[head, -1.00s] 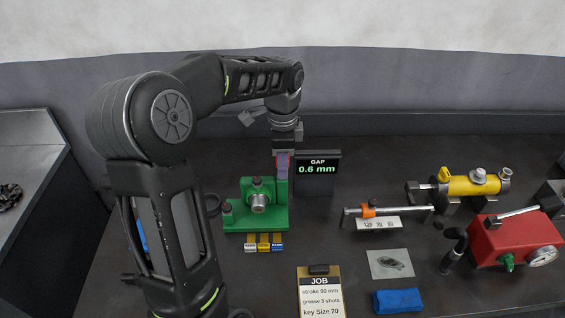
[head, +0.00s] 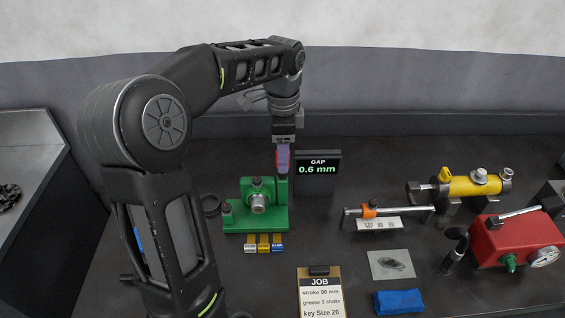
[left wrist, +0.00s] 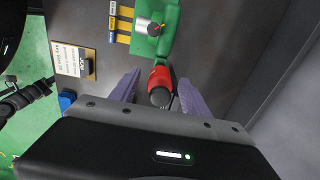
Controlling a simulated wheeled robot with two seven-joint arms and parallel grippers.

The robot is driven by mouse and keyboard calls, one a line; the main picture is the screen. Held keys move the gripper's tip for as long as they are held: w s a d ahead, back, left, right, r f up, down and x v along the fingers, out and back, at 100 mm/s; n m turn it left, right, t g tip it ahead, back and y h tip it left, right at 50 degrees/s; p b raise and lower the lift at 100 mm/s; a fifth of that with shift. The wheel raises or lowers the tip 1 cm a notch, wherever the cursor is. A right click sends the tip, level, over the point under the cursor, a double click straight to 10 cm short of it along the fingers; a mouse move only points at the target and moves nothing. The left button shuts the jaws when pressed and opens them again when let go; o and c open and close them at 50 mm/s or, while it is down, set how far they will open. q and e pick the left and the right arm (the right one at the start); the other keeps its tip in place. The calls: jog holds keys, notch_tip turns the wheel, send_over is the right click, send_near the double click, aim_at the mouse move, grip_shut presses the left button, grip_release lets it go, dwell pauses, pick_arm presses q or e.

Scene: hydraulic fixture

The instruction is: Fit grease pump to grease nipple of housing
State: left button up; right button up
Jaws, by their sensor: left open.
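The green housing (head: 262,217) stands on the table with a metal cylinder facing front; it also shows at the top of the left wrist view (left wrist: 155,40). A red tool with a dark round end, which looks like the grease pump (left wrist: 161,80), stands at the housing's back right edge. My left gripper (head: 283,160) is above the back of the housing, pointing down. Its open purple fingers (left wrist: 158,92) are on either side of the red tool. The joint between tool and nipple is hidden. My right gripper is out of view.
A gap display (head: 318,168) reading 0.6 mm stands just right of the left gripper.

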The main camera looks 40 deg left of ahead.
pick_arm(q)
notch_tip(320, 180, up, 4)
jog(key=shift+r, duration=0.1)
dwell(0.7)
